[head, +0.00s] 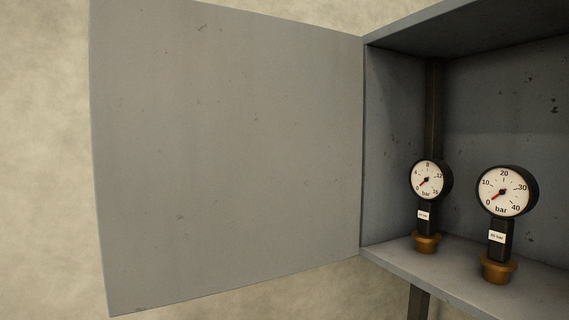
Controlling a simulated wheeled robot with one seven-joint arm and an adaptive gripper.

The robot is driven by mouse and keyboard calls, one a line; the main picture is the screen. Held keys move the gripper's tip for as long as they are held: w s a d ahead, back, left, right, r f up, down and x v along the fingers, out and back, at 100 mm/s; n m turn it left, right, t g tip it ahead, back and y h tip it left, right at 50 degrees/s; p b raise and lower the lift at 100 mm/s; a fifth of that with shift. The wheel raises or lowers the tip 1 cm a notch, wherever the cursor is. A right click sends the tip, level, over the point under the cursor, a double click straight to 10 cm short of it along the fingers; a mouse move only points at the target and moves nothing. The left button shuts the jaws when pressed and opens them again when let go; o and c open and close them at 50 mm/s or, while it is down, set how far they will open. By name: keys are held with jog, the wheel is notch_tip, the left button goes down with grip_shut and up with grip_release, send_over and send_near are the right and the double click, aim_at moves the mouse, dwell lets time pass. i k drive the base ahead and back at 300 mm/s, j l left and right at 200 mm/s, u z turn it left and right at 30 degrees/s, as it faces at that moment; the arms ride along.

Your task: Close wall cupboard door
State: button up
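The wall cupboard door (230,150) is a flat grey panel with small dark scuffs, standing wide open to the left in the head view. Its right edge meets the left side of the grey cupboard (390,150), whose inside is exposed. No handle shows on the visible face of the door. My gripper is not in view.
Two round pressure gauges, a smaller one (427,180) and a larger one (503,191), stand upright on brass fittings on the cupboard floor (400,262). A dark upright bar (434,110) runs behind the smaller gauge. A beige wall (45,160) lies behind.

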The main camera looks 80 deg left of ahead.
aim_at(226, 148)
jog(key=k+j+u, duration=0.2)
jog(key=j, duration=0.25)
jog(key=k+j+u, duration=0.15)
jog(key=j, duration=0.3)
jog(key=k+j+u, duration=0.2)
jog(key=j, duration=0.25)
jog(key=k+j+u, duration=0.15)
jog(key=j, duration=0.35)
jog(key=k+j+u, duration=0.2)
jog(key=j, duration=0.3)
jog(key=j+u, duration=0.15)
jog(key=j, duration=0.4)
jog(key=i, duration=0.05)
